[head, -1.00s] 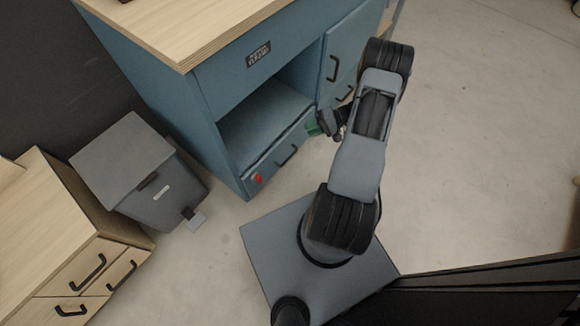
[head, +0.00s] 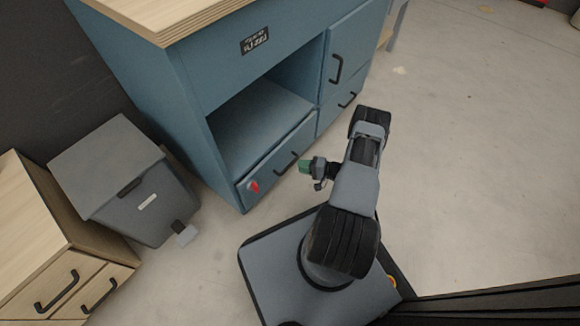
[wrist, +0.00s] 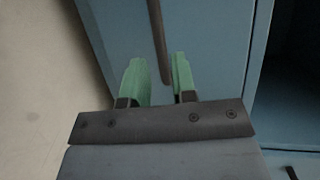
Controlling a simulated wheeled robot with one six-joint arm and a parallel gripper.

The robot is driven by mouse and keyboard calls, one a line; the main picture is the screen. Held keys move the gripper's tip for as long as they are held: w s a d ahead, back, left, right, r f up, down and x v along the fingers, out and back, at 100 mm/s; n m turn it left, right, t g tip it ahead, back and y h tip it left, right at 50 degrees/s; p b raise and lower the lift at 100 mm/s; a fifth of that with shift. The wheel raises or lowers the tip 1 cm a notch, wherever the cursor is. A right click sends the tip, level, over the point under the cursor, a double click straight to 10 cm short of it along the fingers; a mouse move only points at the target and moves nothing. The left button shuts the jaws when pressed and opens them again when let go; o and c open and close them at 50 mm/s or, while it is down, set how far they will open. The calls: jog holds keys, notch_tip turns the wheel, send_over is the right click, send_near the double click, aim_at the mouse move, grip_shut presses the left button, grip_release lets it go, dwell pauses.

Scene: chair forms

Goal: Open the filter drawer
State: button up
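A blue cabinet (head: 180,110) has an open niche. Below the niche is a shut drawer front (head: 262,180) with a dark bar handle (head: 287,162) and a red mark (head: 252,187) on its left; no readable label shows which drawer is the filter drawer. My gripper (head: 304,166) has green fingertips, just right of that handle in the head view. In the wrist view my gripper (wrist: 157,80) is open and empty, its fingers apart. A dark bar handle (wrist: 159,45) on a blue panel shows ahead between them, its upper end cut off by the frame.
Right of the niche are a door with a handle (head: 336,70) and a lower drawer with a handle (head: 347,100), both shut. A grey bin (head: 145,205) and a wooden drawer unit (head: 45,235) stand left.

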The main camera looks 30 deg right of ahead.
aim_at(290, 164)
jog(key=shift+b+x, duration=0.65)
jog(key=shift+x, duration=2.25)
grip_shut()
